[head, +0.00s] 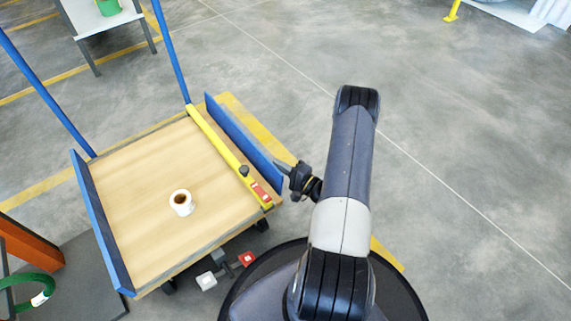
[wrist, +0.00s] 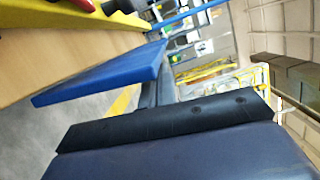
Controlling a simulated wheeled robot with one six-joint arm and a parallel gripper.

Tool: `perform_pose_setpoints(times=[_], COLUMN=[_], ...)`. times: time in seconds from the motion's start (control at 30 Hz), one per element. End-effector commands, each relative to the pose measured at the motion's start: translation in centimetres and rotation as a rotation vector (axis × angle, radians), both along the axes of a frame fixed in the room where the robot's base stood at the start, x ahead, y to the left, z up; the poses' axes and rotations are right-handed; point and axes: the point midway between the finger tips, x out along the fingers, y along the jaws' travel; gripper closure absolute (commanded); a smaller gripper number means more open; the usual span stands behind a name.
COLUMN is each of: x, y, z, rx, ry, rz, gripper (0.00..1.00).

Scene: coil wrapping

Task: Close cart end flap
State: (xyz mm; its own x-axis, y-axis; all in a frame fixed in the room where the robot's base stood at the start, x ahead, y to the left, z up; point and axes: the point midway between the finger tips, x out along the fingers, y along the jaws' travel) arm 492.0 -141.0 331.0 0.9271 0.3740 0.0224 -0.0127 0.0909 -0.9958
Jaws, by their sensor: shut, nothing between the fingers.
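The cart has a wooden deck (head: 150,175) and stands at the left in the head view. A blue flap (head: 238,132) runs along its right side and stands up from the edge; its exact tilt is hard to tell. Another blue flap (head: 102,225) stands along the left side. My gripper (head: 279,165) is shut and empty, at the near end of the right flap, on its outer side. I cannot tell whether it touches. In the wrist view a blue flap (wrist: 110,73) crosses the upper left; the fingertips are not clearly seen there.
A yellow bar (head: 215,143) with a dark knob and red label lies along the deck's right side. A white roll (head: 181,203) stands on the deck. Blue handle posts (head: 170,50) rise at the back. The floor (head: 450,150) to the right is clear.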

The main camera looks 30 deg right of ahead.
Motion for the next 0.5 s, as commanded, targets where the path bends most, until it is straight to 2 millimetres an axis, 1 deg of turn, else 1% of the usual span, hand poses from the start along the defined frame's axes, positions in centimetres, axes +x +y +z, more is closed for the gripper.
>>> perform_pose_setpoints(times=[0.2, 0.5], x=[-0.13, -0.17], y=[0.88, 1.19], z=[0.22, 0.31], rx=[0.007, 0.007], ry=[0.001, 0.001], rz=[0.001, 0.0], gripper=[1.0, 1.0])
